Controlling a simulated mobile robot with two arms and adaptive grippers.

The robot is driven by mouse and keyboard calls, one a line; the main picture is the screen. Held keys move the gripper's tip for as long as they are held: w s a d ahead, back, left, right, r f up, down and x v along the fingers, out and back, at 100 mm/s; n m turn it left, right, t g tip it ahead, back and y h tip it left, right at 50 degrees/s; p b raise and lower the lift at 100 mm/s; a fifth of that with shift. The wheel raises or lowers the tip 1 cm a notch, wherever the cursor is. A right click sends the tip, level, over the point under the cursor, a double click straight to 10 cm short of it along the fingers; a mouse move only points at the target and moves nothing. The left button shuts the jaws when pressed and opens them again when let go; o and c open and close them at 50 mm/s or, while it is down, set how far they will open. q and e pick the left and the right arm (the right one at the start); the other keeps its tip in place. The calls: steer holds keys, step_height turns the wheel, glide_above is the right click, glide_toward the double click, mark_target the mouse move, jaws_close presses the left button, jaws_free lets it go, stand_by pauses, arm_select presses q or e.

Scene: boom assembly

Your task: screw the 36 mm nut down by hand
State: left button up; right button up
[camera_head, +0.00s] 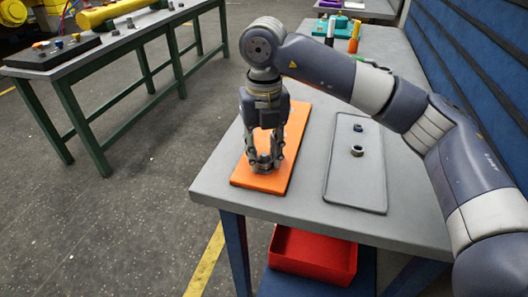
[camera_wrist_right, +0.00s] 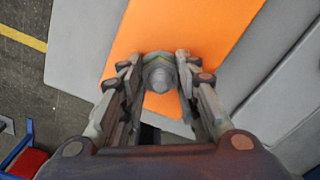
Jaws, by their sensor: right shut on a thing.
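My right gripper (camera_head: 264,162) points down over the orange board (camera_head: 297,122) on the grey table. In the right wrist view my right gripper (camera_wrist_right: 160,78) is closed around a grey round metal part (camera_wrist_right: 159,74), which I take to be the nut on its bolt end. The fingers hide most of it, so I cannot tell how far down the nut sits. My left gripper is not in view.
A grey tray (camera_head: 345,190) to the right holds a larger nut (camera_head: 357,151) and a smaller dark part (camera_head: 358,128). A red bin (camera_head: 310,254) stands below the table. A green-legged bench (camera_head: 100,60) is at the back left. Bottles (camera_head: 354,36) stand at the far end.

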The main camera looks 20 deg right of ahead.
steer(key=shift+f, duration=0.1)
steer(key=m, duration=0.3)
steer(key=o, duration=1.3)
steer(key=shift+c, duration=0.2)
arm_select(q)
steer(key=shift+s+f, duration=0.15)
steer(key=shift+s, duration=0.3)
arm_select(e)
steer(key=shift+r, duration=4)
steer(key=shift+f, duration=0.1)
